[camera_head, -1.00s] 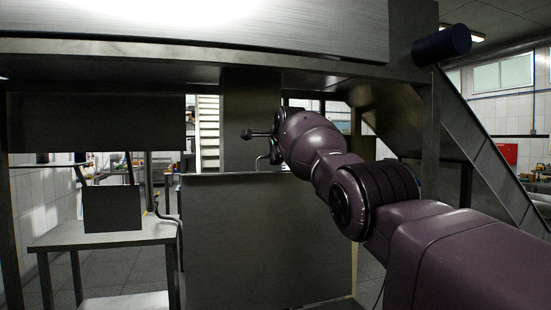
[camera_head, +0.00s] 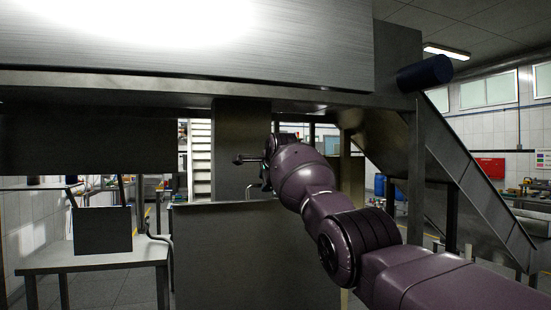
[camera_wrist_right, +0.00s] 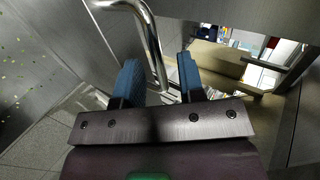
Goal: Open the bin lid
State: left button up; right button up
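The bin (camera_head: 245,250) is a large dark grey metal box in the lower middle of the head view, below the machine. Its top looks closed or is seen edge-on; I cannot tell the lid from the body. My right gripper (camera_head: 250,160) is just above the bin's top edge. In the right wrist view, the right gripper (camera_wrist_right: 158,62) has its two blue fingers apart. A bent metal bar handle (camera_wrist_right: 151,35) runs down between the fingers, with a visible gap to each side. Its lower end is partly hidden by the gripper. My left gripper is out of view.
A brushed metal machine (camera_head: 190,85) hangs low over the bin, with a sloping chute (camera_head: 470,185) at right. A small metal table (camera_head: 95,258) bearing a dark box (camera_head: 103,231) stands left of the bin. Open floor shows beyond.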

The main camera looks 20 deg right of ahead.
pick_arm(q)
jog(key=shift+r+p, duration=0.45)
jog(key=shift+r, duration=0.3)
pick_arm(e)
jog(key=v, duration=0.8)
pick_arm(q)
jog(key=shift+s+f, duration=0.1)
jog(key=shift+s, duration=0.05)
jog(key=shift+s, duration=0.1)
pick_arm(e)
jog(key=shift+s, duration=0.1)
